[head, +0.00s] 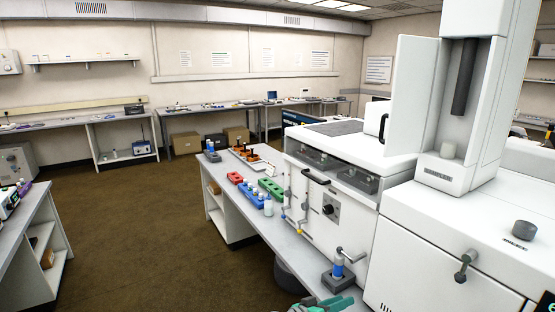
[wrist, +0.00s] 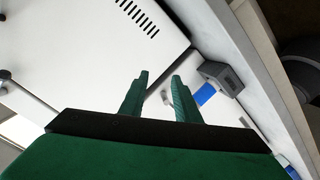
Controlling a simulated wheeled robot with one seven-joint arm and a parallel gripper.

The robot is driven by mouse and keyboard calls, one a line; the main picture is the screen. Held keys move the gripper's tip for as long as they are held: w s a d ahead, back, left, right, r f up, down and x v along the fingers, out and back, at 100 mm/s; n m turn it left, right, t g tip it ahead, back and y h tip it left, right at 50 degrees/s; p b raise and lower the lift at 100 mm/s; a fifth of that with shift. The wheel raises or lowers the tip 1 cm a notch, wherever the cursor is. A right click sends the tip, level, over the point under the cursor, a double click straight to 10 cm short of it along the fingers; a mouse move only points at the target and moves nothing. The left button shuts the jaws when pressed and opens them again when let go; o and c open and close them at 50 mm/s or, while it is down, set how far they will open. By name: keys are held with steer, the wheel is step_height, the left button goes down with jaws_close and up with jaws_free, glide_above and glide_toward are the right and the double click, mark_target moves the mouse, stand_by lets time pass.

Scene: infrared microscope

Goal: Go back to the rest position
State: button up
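My gripper (head: 325,303) shows only partly, as green pieces at the bottom edge of the head view, low in front of the white instrument (head: 400,215). In the wrist view, the two green fingers of my gripper (wrist: 160,80) stand apart with nothing between them. A grey-based holder with a blue part (head: 340,278) stands on the bench close beyond my gripper. In the wrist view a grey block with a blue part (wrist: 218,78) lies to the right of the fingers, apart from them. The white vented panel (wrist: 110,40) fills the upper left there.
The bench (head: 290,245) holds a red rack (head: 235,178), a green rack (head: 271,188) and a blue rack (head: 250,196) left of the instrument. A side table (head: 35,215) stands at far left. The brown floor (head: 150,230) between them is clear. Benches line the back wall.

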steer(key=s+a+f+n+t+y, duration=0.45)
steer(key=s+f, duration=0.55)
steer(key=f, duration=0.6)
steer(key=s+a+f+n+y, duration=0.1)
steer(key=s+a+f+y, duration=0.2)
steer(key=s+a, duration=0.35)
steer(key=s+a+f+n+y, duration=0.1)
steer(key=s+a+f+y, duration=0.15)
steer(key=s, duration=0.75)
steer(key=s+a+r+t+y, duration=0.1)
steer(key=s+a+r, duration=0.2)
steer(key=s, duration=0.5)
steer(key=s+a+r+y, duration=0.2)
steer(key=s+a+r, duration=0.1)
steer(key=s, duration=0.6)
steer(key=s+r+m+t, duration=0.2)
steer(key=s+r, duration=0.7)
steer(key=r, duration=0.3)
steer(key=shift+s+a+r+y, duration=0.15)
steer(key=shift+s+r+y, duration=0.15)
steer(key=shift+s+r, duration=0.1)
steer(key=shift+w+a, duration=0.1)
